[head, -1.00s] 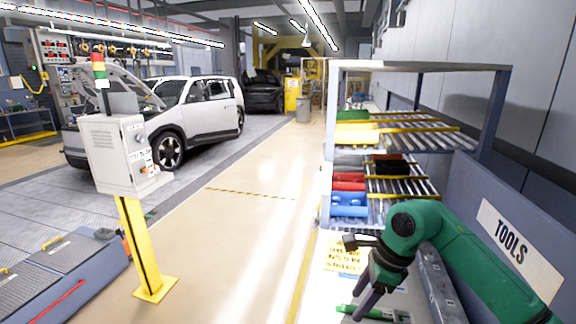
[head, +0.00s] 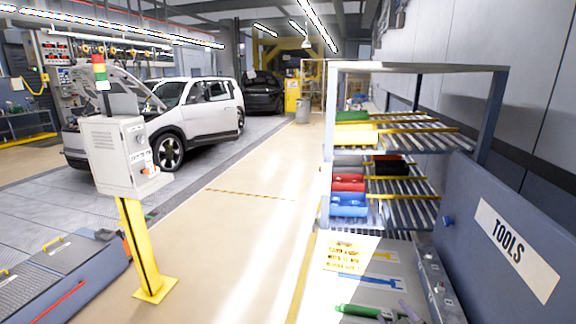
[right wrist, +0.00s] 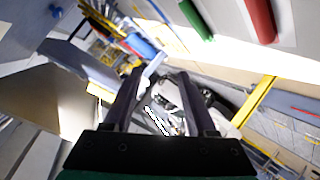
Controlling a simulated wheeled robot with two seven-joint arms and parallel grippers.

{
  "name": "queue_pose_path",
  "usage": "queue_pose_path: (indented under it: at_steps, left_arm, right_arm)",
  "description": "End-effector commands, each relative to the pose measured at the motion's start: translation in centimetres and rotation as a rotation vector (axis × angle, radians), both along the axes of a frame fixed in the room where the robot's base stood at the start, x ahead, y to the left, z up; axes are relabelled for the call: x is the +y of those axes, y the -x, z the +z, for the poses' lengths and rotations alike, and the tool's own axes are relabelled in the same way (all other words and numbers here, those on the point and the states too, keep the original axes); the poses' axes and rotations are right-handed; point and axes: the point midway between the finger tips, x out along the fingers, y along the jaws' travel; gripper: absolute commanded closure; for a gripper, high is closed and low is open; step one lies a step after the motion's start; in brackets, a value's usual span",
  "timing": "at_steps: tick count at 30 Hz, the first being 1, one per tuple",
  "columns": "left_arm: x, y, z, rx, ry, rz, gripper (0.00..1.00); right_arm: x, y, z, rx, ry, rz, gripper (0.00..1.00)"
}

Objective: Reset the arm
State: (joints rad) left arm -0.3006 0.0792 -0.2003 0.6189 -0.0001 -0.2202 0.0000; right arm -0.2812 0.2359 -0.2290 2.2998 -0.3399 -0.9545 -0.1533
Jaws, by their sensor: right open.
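My right gripper (right wrist: 159,74) shows in the right wrist view with its two dark fingers spread apart and nothing between them. The green right arm is no longer plainly seen in the head view. The wrist view looks out at a slant over the workshop, with a white car behind the fingers. My left gripper is in neither view.
A tool board (head: 350,285) at the lower right has a green-handled tool (head: 358,311) on it. A rack (head: 410,66) with blue bins (head: 349,204), red bins and yellow bins stands behind. A control box (head: 120,155) on a yellow post stands left. The floor between is clear.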

Motion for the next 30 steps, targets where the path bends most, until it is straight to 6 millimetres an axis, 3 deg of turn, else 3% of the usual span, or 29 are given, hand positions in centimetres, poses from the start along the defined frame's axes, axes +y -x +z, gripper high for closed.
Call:
queue_pose_path:
  at_steps: [1,3,6,13,18,23,26,30]
  left_arm:
    - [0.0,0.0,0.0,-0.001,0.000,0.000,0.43]
    - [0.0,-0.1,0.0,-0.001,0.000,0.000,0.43]
    - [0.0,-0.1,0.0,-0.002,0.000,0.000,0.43]
    - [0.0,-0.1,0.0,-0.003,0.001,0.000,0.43]
    - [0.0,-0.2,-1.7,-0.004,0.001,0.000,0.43]
    - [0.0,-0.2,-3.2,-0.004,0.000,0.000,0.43]
    - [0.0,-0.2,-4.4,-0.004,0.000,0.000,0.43]
    - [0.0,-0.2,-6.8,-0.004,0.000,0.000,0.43]
  right_arm:
    - [-0.5,2.0,-2.6,0.109,-0.070,-0.046,0.43]
    - [-0.8,4.8,-5.6,0.250,-0.152,-0.103,0.43]
    - [-0.8,8.8,-8.9,0.426,-0.247,-0.169,0.43]
    - [0.2,17.9,-13.4,0.780,-0.404,-0.288,0.43]
    - [0.4,16.9,-21.4,0.810,-0.394,-0.292,0.43]
    - [0.4,17.1,-29.7,0.839,-0.386,-0.293,0.43]
    - [0.4,18.2,-36.2,0.864,-0.378,-0.295,0.43]
    - [-0.2,22.3,-47.1,0.909,-0.363,-0.298,0.43]
